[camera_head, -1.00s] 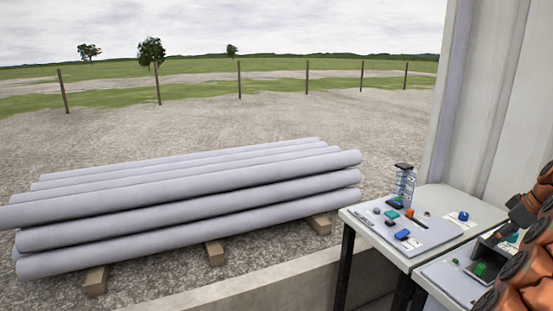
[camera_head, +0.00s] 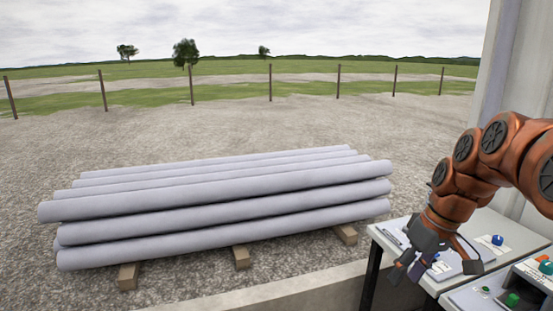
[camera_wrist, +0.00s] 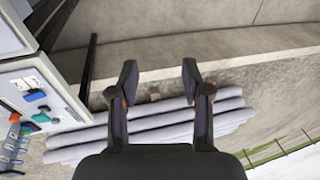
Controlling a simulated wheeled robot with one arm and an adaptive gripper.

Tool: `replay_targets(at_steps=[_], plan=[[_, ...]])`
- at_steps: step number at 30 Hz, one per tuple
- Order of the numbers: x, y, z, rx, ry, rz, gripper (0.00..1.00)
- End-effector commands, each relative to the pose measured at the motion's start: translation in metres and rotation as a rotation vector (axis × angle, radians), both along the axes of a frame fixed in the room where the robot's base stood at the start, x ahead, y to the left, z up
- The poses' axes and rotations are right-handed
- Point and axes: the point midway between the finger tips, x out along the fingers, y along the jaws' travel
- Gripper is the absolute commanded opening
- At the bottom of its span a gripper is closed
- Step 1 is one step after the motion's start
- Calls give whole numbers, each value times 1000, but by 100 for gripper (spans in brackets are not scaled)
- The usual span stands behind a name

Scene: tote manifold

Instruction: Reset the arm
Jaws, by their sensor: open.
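My orange arm reaches in from the right in the head view. My gripper (camera_head: 438,274) is open and points down, over the left part of the panel table (camera_head: 383,241). In the wrist view my gripper (camera_wrist: 159,85) shows two dark fingers spread apart with nothing between them. Most of the small parts on the table are hidden behind the gripper in the head view. A blue part (camera_wrist: 35,95) and a green part (camera_wrist: 41,117) show on the panel at the left of the wrist view.
A stack of grey pipes (camera_head: 220,197) lies on wooden blocks (camera_head: 241,257) on gravel at the left. A low concrete curb (camera_head: 300,291) runs in front. A second panel with a green button (camera_head: 512,299) is at the lower right. A pale wall (camera_head: 522,70) rises behind the tables.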

Motion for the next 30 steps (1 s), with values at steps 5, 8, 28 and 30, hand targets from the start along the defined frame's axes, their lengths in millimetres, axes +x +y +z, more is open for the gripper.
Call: replay_targets(at_steps=[5,8,28,30], plan=[[-50,43,-2,-45,68,-25,48],[-80,60,-6,-74,104,-48,48],[-252,88,-57,-261,254,-273,48],[-255,87,-58,-265,256,-280,48]])
